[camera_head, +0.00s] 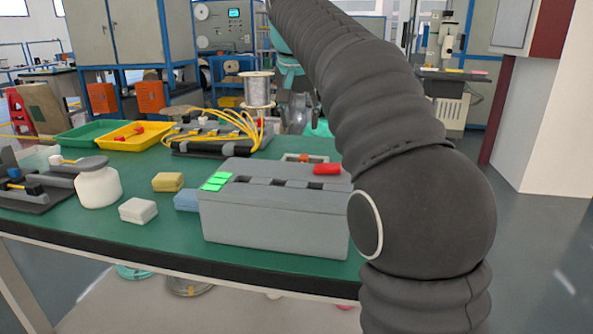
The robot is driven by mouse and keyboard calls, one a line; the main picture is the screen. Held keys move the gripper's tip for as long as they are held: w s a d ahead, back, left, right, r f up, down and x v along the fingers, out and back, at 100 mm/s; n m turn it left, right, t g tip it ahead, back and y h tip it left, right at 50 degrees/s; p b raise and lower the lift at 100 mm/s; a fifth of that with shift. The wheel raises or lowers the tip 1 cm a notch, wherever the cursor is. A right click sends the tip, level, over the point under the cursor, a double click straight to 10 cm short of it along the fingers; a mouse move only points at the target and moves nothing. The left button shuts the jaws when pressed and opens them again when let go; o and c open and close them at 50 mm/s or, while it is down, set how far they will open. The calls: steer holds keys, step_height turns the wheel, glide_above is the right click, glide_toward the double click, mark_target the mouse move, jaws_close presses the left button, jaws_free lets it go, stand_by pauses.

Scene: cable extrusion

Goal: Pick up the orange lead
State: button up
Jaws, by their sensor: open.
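A bundle of yellow-orange cables (237,121) arches over a dark fixture (208,146) at the back middle of the green table. I cannot single out one orange lead among them. A yellow tray (117,142) to their left holds small red-orange pieces (134,132), too small to make out. A small orange item (304,158) shows behind the grey box, partly hidden. My dark arm crosses the right half of the view and runs out at the top. My gripper is not visible in this view.
A grey box (272,222) with green and red pieces on top stands at the table's front right. A white jar (98,187), a yellow block (168,182) and a white block (138,210) stand left of it. A green tray (82,138) and wire spool (258,90) are farther back.

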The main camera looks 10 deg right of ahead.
steer(key=b, duration=0.1)
glide_above(303, 157)
steer(key=s, duration=0.2)
steer(key=f, duration=0.5)
steer(key=shift+s+a+f, duration=0.15)
steer(key=shift+a+f, duration=0.05)
steer(key=shift+a, duration=0.15)
steer(key=shift+b+x, duration=0.75)
steer(key=shift+x, duration=1.9)
steer(key=shift+a, duration=0.15)
jaws_close()
